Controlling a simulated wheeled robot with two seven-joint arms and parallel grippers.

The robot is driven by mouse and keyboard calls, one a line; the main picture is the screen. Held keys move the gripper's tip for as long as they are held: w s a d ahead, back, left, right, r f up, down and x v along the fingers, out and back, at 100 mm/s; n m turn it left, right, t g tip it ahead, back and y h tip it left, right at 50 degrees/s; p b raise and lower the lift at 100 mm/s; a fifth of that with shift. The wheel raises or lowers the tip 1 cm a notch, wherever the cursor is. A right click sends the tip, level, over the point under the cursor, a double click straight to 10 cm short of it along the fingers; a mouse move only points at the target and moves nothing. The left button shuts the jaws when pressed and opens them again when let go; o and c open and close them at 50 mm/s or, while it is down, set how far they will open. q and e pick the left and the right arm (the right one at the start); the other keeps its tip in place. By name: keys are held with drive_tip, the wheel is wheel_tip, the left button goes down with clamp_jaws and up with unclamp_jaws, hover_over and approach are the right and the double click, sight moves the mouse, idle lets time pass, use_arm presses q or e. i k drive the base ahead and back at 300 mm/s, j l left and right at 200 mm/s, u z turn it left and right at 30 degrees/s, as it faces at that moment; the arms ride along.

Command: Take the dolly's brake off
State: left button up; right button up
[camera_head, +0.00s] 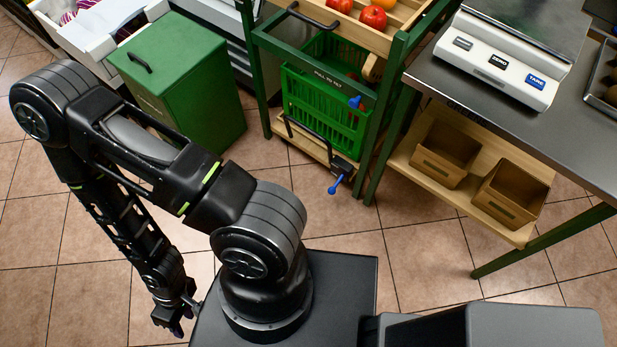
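The dolly (308,149) is a low wooden board with a black bar along its front, standing on the floor under the green-framed stand. A stack of green crates (312,100) is on it. At its front right corner is a black fitting with a blue lever (338,184) pointing down and outward; this looks like the brake.
A green lidded bin (185,80) stands left of the dolly. The stand (265,75) has a second blue lever (355,102) and a fruit tray above. A counter with a scale (495,60) and a lower shelf (425,172) is at right. The tiled floor before the dolly is clear.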

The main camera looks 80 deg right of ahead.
sight(332, 190)
drive_tip(key=k+l+z, duration=0.1)
drive_tip(key=z, duration=2.9)
drive_tip(key=i+j, duration=0.45)
drive_tip(key=i+j+u, duration=0.05)
drive_tip(key=i, duration=0.05)
